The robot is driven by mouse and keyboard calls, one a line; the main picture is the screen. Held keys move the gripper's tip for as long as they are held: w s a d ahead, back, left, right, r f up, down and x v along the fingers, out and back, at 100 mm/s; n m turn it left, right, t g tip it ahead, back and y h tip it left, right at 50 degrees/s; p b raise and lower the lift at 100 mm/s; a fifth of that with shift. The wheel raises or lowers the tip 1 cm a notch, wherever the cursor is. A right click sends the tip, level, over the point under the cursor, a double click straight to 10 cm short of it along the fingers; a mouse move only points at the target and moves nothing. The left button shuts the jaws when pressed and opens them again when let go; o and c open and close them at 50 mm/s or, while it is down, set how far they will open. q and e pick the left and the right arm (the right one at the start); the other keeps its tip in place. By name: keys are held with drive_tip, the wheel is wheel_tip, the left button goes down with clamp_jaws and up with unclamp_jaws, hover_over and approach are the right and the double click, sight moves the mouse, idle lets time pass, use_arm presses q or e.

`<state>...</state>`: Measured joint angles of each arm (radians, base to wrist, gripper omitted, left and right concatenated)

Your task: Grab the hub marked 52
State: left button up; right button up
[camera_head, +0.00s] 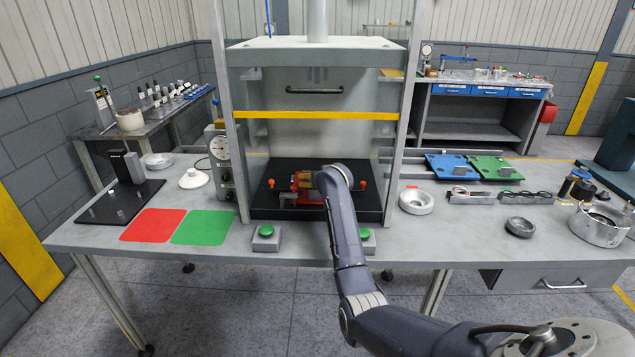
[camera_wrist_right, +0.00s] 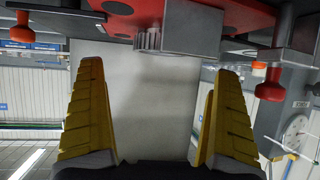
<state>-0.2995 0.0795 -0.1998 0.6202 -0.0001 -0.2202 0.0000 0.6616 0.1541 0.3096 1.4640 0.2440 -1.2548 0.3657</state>
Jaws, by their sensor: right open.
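My right arm reaches into the press bay in the head view. Its gripper (camera_head: 307,183) is at the red fixture (camera_head: 300,192) on the black press base, partly hidden by my wrist. In the right wrist view, the yellow fingers of my right gripper (camera_wrist_right: 156,67) are wide apart with nothing between them. A small grey toothed part (camera_wrist_right: 148,40) on the red fixture (camera_wrist_right: 165,14) lies just beyond the fingertips. Ring-like hubs on the table include a pale one (camera_head: 416,201), a dark toothed one (camera_head: 520,227) and a grey one (camera_head: 158,160). No mark 52 is legible. My left gripper is not seen.
The press frame (camera_head: 233,130) has posts on both sides of my arm. Orange-red knobs (camera_head: 362,184) flank the fixture, and green buttons (camera_head: 266,231) stand in front. A metal pot (camera_head: 598,226) is at far right. Red (camera_head: 152,225) and green (camera_head: 203,227) mats lie clear at left.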

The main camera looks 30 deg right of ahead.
drive_tip(key=shift+x, duration=4.6)
drive_tip(key=shift+w+r, duration=0.1)
drive_tip(key=shift+r, duration=0.05)
drive_tip(key=shift+c, duration=0.6)
drive_tip(key=c, duration=1.3)
drive_tip(key=shift+r, duration=0.1)
drive_tip(key=shift+c, duration=0.5)
drive_tip(key=shift+r, duration=0.15)
